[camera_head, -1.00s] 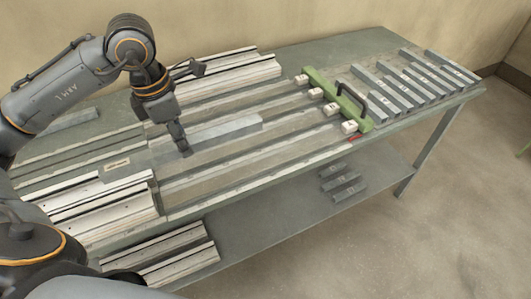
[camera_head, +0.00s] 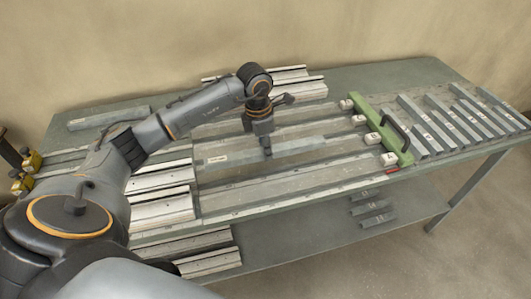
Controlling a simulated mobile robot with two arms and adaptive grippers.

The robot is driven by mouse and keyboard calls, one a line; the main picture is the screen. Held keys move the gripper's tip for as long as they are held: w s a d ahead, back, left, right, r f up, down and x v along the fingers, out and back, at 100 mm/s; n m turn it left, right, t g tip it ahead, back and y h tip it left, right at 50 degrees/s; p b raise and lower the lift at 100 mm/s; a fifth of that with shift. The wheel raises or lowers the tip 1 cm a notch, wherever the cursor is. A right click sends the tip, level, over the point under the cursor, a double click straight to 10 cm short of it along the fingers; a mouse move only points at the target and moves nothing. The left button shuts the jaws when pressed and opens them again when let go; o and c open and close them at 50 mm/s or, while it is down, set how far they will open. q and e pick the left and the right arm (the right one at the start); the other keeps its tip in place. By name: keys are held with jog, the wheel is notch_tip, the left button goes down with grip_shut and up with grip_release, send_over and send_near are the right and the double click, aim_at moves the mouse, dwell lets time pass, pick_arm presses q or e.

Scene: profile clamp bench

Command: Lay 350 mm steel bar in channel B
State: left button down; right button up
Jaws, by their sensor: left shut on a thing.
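My left gripper (camera_head: 267,150) points down over the middle of the bench and is shut on a long grey steel bar (camera_head: 300,144). The bar runs lengthwise along the channels, with a pale label (camera_head: 217,159) near its left end. It lies over or in a middle channel; I cannot tell whether it touches the floor of the channel. Its right end is short of the green stop bar (camera_head: 385,138). A wide channel (camera_head: 270,185) in front of it is empty. The channel letters are too small to read. My right gripper is out of view.
White profile rails (camera_head: 160,195) stand left of the channels, with more at the back (camera_head: 285,85). The green stop carries a black handle (camera_head: 398,128) and white blocks. Several bars (camera_head: 440,120) lie at the right.

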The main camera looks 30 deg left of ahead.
aim_at(265, 165)
pick_arm(q)
notch_tip(265, 165, down, 2)
jog(key=shift+f+p, duration=0.15)
jog(key=shift+p, duration=0.4)
jog(key=shift+f, duration=0.3)
jog(key=shift+s+f+b, duration=0.1)
jog(key=shift+f+b, duration=0.35)
jog(key=shift+b, duration=0.1)
jog(key=c, duration=1.1)
grip_release()
jog(key=shift+s, duration=0.1)
jog(key=shift+o, duration=0.2)
jog(key=shift+f, duration=0.1)
